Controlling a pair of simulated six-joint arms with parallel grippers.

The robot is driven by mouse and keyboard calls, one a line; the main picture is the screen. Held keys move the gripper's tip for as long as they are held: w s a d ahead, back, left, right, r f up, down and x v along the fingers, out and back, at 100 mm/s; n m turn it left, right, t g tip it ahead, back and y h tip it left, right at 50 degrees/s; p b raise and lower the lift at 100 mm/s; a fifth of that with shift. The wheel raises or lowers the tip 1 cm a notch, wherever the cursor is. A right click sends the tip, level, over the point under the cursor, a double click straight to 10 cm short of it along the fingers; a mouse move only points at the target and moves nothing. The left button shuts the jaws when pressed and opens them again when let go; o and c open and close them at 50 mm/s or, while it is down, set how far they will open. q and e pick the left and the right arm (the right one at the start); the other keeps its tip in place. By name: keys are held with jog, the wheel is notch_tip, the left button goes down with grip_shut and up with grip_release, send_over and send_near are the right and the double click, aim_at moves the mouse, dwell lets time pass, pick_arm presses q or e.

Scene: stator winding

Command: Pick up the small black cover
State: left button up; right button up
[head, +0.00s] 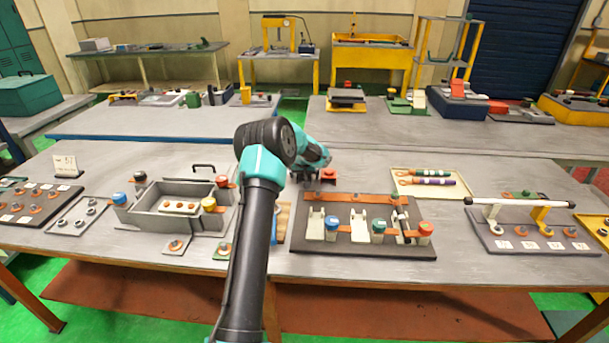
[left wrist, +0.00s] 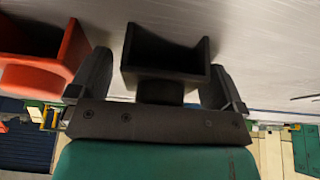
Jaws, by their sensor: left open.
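The small black cover (left wrist: 166,68) shows in the left wrist view as a dark, U-shaped block with a round stub below. My left gripper (left wrist: 158,75) is open, with one finger on each side of the cover. I cannot tell whether the fingers touch it. In the head view the left gripper (head: 303,175) is low over the table behind the task boards, partly hidden by my own arm. The cover is not clearly visible there. My right gripper is in neither view.
A red-orange piece (left wrist: 42,50) stands close beside the gripper and also shows in the head view (head: 329,175). A dark board with copper bars (head: 322,248) lies in front. A tray with coloured tools (head: 447,193) lies right, a grey open box (head: 148,223) left.

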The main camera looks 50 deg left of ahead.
pick_arm(q)
jog(key=shift+c, duration=0.4)
jog(key=c, duration=0.9)
notch_tip(320, 180, up, 10)
jog(key=shift+r, duration=0.1)
dwell(0.5)
